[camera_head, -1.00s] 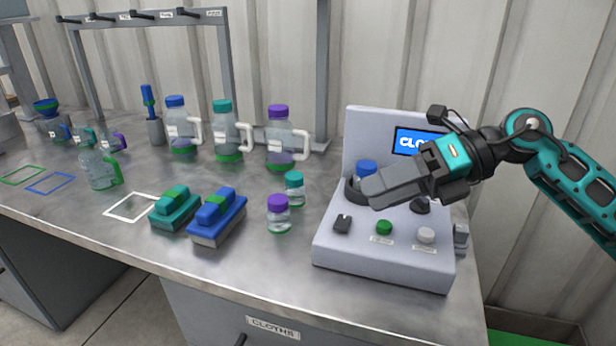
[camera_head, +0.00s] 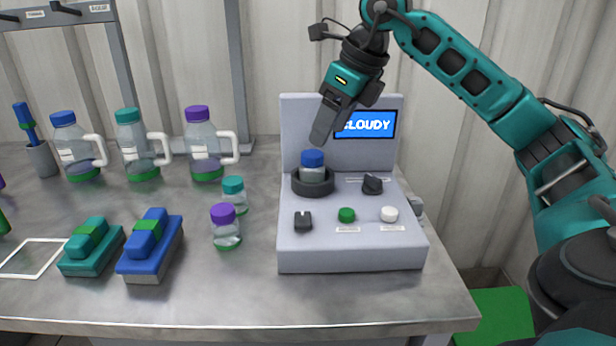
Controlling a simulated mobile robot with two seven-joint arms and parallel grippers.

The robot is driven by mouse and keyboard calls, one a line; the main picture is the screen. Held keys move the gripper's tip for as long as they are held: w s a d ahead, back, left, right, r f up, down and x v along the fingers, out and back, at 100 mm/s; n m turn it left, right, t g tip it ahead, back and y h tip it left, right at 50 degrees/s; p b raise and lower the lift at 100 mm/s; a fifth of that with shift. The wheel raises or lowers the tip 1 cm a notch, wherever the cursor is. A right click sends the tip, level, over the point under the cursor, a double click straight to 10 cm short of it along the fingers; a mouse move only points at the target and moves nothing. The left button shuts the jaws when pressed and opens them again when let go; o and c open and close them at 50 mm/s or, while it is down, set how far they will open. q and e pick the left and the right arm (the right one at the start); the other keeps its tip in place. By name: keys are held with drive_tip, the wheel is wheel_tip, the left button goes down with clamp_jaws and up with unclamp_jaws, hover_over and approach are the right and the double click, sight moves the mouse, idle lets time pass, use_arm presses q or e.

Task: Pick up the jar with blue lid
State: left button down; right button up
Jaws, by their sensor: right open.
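The jar with blue lid (camera_head: 312,165) stands upright in the dark round holder (camera_head: 313,184) on the grey machine (camera_head: 350,255). Its lower part is hidden by the holder's rim. My right gripper (camera_head: 322,130) is above the jar, pointing down, and appears just above the lid. It holds nothing; its fingers are seen from the side, so the gap between them is hidden. My left gripper is out of view.
The machine's screen (camera_head: 365,124) reads "CLOUDY". A teal-lidded jar (camera_head: 234,194) and a purple-lidded jar (camera_head: 226,228) stand left of the machine. Several handled jugs, a teal brush (camera_head: 92,247) and a blue brush (camera_head: 150,246) are farther left. The front table strip is clear.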

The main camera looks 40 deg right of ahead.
sight(312, 154)
drive_tip(key=x, duration=0.2)
drive_tip(key=b+x, duration=0.1)
drive_tip(key=x, duration=0.4)
drive_tip(key=shift+w+a+f, duration=0.15)
drive_tip(key=shift+w+a, duration=0.15)
drive_tip(key=shift+a, duration=0.05)
drive_tip(key=shift+c, duration=0.2)
drive_tip(key=c, duration=0.9)
drive_tip(key=shift+r, duration=0.25)
